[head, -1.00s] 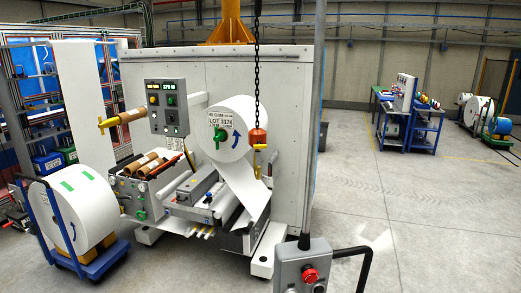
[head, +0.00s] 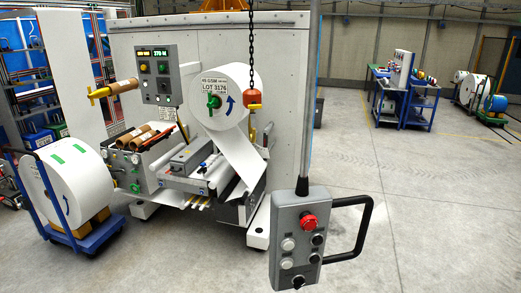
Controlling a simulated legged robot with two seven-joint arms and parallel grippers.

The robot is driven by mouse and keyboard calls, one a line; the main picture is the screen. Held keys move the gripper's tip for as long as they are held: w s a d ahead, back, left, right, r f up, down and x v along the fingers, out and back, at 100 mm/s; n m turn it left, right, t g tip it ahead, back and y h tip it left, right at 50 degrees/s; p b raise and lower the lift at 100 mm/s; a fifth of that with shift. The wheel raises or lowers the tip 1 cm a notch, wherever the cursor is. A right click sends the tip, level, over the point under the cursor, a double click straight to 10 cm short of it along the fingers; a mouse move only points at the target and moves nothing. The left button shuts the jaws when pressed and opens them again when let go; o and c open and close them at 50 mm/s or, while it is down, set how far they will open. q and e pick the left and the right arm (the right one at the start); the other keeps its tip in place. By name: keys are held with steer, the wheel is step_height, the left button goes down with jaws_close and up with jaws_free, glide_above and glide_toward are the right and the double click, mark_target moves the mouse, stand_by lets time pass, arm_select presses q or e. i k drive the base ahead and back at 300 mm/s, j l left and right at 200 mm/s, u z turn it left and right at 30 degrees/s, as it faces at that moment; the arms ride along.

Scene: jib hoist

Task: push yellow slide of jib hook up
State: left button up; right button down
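The jib hook hangs on a dark chain (head: 251,45). Its orange-red block (head: 254,97) is at the chain's lower end. A small yellow part (head: 254,108) shows just under the block, in front of the white paper roll (head: 227,85). It is too small to tell whether this is the slide, or whether it is up or down. Neither of my grippers is in view.
A grey control pendant (head: 298,238) with a red button and a black handle (head: 362,225) hangs close in front. A blue cart (head: 85,238) with a white roll (head: 66,183) stands at left.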

mark_target(255, 107)
steer(key=z, duration=0.4)
steer(key=l+z, duration=0.1)
steer(key=z, duration=0.35)
steer(key=i+z, duration=0.1)
steer(key=z, duration=0.7)
steer(key=i+l+z, duration=0.1)
steer(key=z, duration=0.35)
steer(key=i+u, duration=0.15)
steer(key=i, duration=0.4)
steer(key=i+l+u, duration=0.15)
steer(key=i, duration=0.4)
steer(key=i+l+u, duration=0.1)
steer(key=i, duration=0.4)
steer(key=i+j+u, duration=0.1)
steer(key=i+u, duration=0.15)
steer(key=u, duration=0.2)
steer(key=i+u, duration=0.2)
steer(key=u, duration=0.25)
steer(key=i+u, duration=0.25)
steer(key=u, duration=0.2)
steer(key=i+l+u, duration=0.2)
steer(key=u, duration=0.25)
steer(key=i+j+u, duration=0.15)
steer(key=i+u, duration=0.85)
steer(key=u, duration=0.15)
